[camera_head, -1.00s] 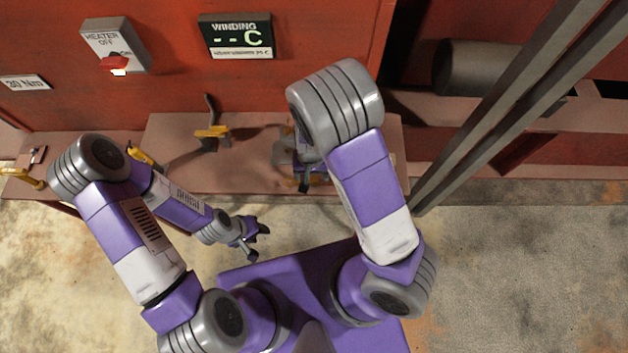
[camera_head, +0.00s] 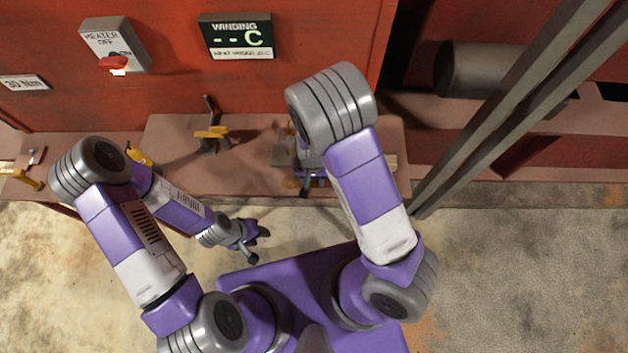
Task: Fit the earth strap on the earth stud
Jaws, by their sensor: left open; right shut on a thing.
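My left gripper (camera_head: 255,243) is open and empty, low over the floor in front of the ledge (camera_head: 250,180). My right gripper (camera_head: 305,184) is at the ledge's front, largely covered by my own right forearm. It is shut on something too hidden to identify. A grey block-like part (camera_head: 283,152) shows beside it. I cannot make out the earth strap or the earth stud with certainty. A yellow clamp-like piece with a dark upright lever (camera_head: 211,134) stands on the ledge, left of the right gripper and apart from it.
A red wall carries a heater switch (camera_head: 114,46), a winding display (camera_head: 236,37) and a "30 Nm" label (camera_head: 24,83). More yellow pieces lie at the left (camera_head: 20,175). Grey slanting posts (camera_head: 510,115) and a dark cylinder (camera_head: 475,68) are at the right. The floor is clear.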

